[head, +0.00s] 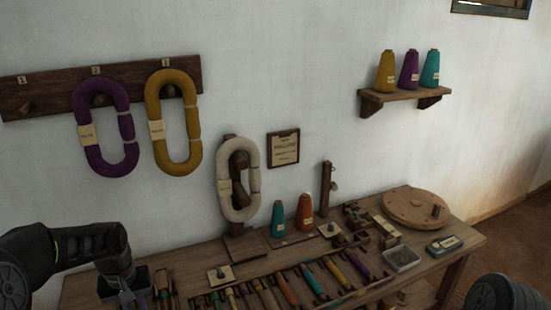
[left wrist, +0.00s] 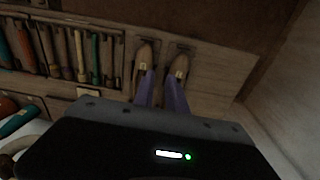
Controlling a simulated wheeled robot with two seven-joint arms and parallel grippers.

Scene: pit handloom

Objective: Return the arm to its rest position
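My left arm comes in from the left in the head view, and my left gripper (head: 130,298) points down over the left end of the bench (head: 205,262). In the left wrist view the two fingers (left wrist: 160,84) stand apart with a gap between them, and I see nothing held. Two wooden shuttles (left wrist: 145,57) (left wrist: 179,67) lie in the bench tray just beyond the fingertips; whether the fingers touch them I cannot tell. A dark rounded part of my right arm shows at the lower right of the head view; its gripper is out of view.
Several coloured bobbins (head: 312,280) lie in a slotted rack. Behind them stand a cream hank (head: 223,192) on a post, a teal cone (head: 278,217) and an orange cone (head: 305,212). A purple hank (head: 83,135) and a mustard hank (head: 154,110) hang on the wall.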

